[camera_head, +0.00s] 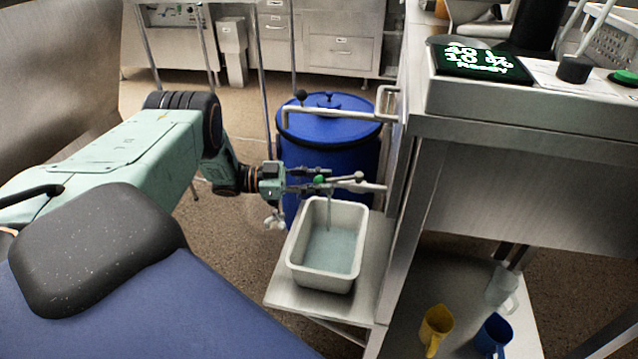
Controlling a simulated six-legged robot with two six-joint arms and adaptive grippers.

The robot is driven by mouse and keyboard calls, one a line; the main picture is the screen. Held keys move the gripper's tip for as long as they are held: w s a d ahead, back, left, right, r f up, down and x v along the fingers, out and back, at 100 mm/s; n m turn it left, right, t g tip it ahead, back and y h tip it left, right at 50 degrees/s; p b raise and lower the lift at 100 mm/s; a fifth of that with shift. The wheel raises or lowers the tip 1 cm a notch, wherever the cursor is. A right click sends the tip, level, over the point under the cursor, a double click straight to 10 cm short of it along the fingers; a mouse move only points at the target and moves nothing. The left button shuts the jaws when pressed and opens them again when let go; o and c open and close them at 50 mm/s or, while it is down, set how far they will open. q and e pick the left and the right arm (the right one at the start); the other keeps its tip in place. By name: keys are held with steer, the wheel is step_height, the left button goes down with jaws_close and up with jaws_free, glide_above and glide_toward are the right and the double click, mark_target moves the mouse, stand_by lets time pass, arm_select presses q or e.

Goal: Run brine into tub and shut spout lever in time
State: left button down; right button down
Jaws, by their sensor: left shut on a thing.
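A white tub (295,258) stands on a steel shelf below the spout. Pale bluish liquid (332,250) covers its bottom. The metal spout (370,187) comes out from the steel unit at the right and reaches over the tub. A thin pale stream (329,214) appears to fall from it into the tub. My left gripper (312,180) is at the spout's outer end, above the tub's back edge, shut on what looks like the spout lever. The fingers partly hide the lever, so its exact angle is hard to tell. My right gripper is not in view.
A blue lidded barrel (330,118) stands behind the spout. A steel unit with a lit display (482,62) and a dark knob (573,69) rises at the right.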

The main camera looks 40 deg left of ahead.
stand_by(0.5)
arm_select(q)
steer(key=c, duration=1)
jaws_free()
steer(key=shift+a, duration=0.15)
steer(key=v, duration=1.1)
steer(key=shift+s+a, duration=0.2)
steer(key=shift+a, duration=0.15)
